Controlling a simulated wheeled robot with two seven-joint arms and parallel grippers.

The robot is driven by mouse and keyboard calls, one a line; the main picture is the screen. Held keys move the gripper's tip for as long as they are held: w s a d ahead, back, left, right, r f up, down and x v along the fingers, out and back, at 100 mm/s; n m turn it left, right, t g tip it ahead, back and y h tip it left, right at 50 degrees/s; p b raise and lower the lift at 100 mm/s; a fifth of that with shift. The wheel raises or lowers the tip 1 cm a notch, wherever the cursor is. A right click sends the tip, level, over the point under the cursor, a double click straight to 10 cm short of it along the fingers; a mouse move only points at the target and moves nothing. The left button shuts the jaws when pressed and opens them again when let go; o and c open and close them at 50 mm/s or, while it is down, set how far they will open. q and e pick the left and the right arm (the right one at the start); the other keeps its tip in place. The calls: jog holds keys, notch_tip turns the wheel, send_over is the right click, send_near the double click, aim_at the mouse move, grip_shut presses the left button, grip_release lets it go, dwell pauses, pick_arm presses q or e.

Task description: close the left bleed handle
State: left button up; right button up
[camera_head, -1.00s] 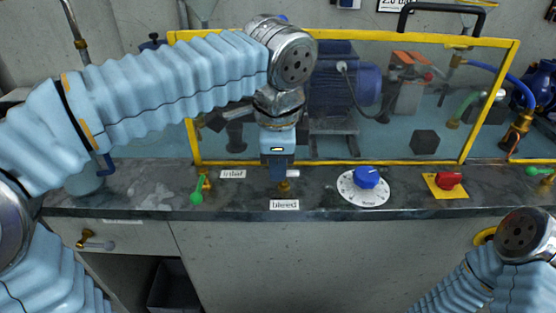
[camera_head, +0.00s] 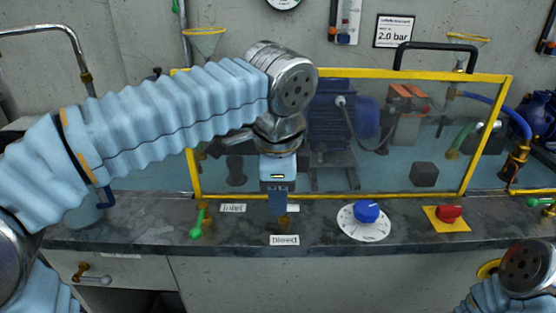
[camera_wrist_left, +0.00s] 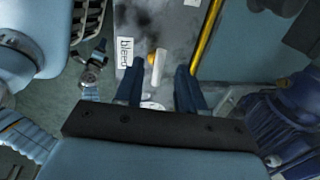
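The bleed handle is a short white bar on a brass valve. In the left wrist view, the white bar (camera_wrist_left: 158,68) lies parallel to the bleed label (camera_wrist_left: 125,52). In the head view, the brass valve (camera_head: 284,221) stands on the counter behind the bleed label (camera_head: 285,240), and the bar is mostly hidden by my fingers. My left gripper (camera_head: 278,210) points down over it. In the left wrist view its fingers (camera_wrist_left: 160,72) are apart, with the bar showing in the gap; contact cannot be seen. My right gripper is out of view; its arm shows at lower right.
A green inlet handle (camera_head: 198,222) stands left of the bleed valve. A blue knob (camera_head: 367,211) on a white dial and a red knob (camera_head: 448,213) on a yellow plate are to the right. A yellow-framed clear guard (camera_head: 400,196) stands close behind, before the pump.

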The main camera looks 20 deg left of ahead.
pick_arm(q)
notch_tip(320, 180, up, 12)
jog(key=s, duration=0.2)
jog(key=shift+d+f, duration=0.15)
jog(key=shift+d, duration=0.15)
jog(key=shift+s, duration=0.15)
